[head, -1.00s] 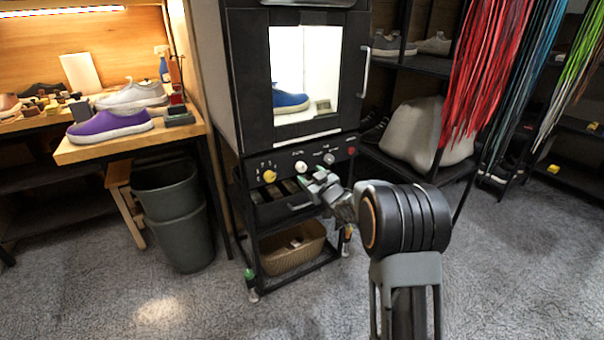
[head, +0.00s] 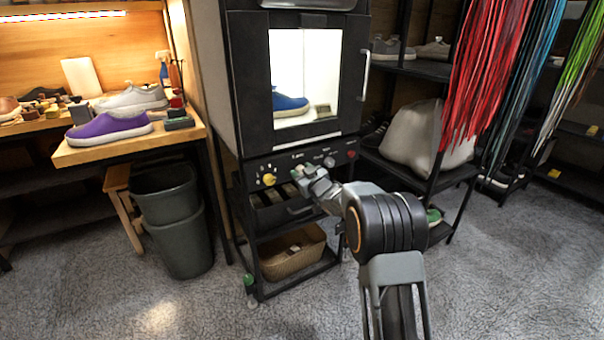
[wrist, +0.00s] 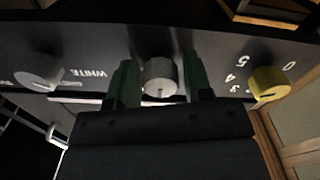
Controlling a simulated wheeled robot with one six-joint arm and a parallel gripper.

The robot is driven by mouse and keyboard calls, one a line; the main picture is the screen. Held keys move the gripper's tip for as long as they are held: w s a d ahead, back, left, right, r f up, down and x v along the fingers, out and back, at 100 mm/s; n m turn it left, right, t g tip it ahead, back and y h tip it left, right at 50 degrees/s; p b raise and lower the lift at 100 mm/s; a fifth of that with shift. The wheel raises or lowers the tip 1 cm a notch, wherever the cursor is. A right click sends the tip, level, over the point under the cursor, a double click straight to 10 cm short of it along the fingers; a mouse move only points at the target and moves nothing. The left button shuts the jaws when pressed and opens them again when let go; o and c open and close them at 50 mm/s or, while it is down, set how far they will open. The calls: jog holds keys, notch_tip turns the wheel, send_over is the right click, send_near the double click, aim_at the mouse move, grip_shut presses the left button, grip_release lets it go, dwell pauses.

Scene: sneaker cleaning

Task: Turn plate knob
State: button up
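The control panel (head: 258,166) runs along the lower front of the black cabinet. It has a yellow knob (head: 268,180) at left beside a number dial, and a grey knob (head: 329,161) further right. The wrist view shows the panel upside down, with the yellow knob (wrist: 269,83) at right and a grey knob (wrist: 38,72) near the word WHITE at left. My gripper (wrist: 160,85) has its green fingers open on either side of a pale middle knob (wrist: 160,76), with narrow gaps visible. I cannot read this knob's label. My gripper (head: 306,178) hides it in the head view.
A red button (head: 351,154) is at the panel's right end. Below it are a dark drawer and a wicker basket (head: 290,252). A grey bin (head: 178,225) stands at left, and a shoe shelf at right. A blue shoe (head: 289,103) sits inside the lit cabinet.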

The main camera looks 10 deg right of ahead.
jog(key=c, duration=0.6)
jog(key=shift+r+m+p, duration=0.1)
jog(key=shift+m+p, duration=0.2)
jog(key=shift+p, duration=0.15)
jog(key=shift+r+m+p, duration=0.15)
jog(key=shift+m+p, duration=0.95)
jog(key=shift+p, duration=0.1)
jog(key=m+p, duration=0.2)
jog(key=shift+a+m, duration=0.1)
jog(key=shift+m, duration=0.2)
jog(key=m+p, duration=0.4)
jog(key=m, duration=0.2)
jog(key=shift+a+p, duration=0.1)
jog(key=shift+p, duration=0.3)
jog(key=m+p, duration=0.2)
jog(key=m, duration=0.4)
jog(key=shift+p, duration=0.4)
jog(key=shift+m, duration=0.3)
jog(key=shift+s, duration=0.1)
